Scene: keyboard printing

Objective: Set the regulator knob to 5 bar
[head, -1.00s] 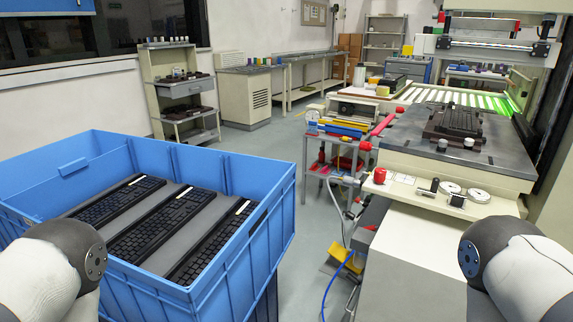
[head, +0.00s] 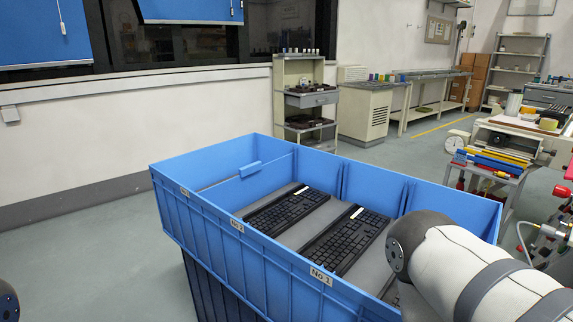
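I cannot make out the regulator knob for certain in the head view. At the right edge a red knob-like part (head: 561,191) and a metal fitting with a hose (head: 548,231) show, cut off by the frame. I cannot tell whether either belongs to the regulator, and no pressure reading is legible. Neither gripper is in view. Only a link of my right arm shows at the lower right, and a small piece of my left arm at the lower left edge.
A large blue crate (head: 225,262) holding black keyboards (head: 346,238) stands in front of me. A small cart (head: 507,172) with coloured bars and a round white dial (head: 455,144) stands at the right. A shelf rack (head: 306,100) is behind. Floor (head: 105,235) at left is clear.

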